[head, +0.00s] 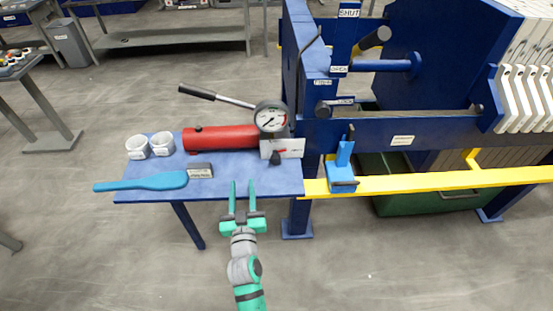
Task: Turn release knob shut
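A small dark knob (277,158), which looks like the release knob, sits on a light labelled plate (294,147) at the right end of the red pump cylinder (222,138). The plate's lettering is too small to read, so I cannot tell how far the knob is turned. A round pressure gauge (270,117) stands just above the plate. My gripper (242,184) is open and empty, its two green fingers apart and pointing toward the blue bench. In the picture it is below and left of the knob, not touching it.
A black-handled lever (197,92) rises behind the cylinder. The blue press frame and a yellow rail (420,183) lie to the right.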

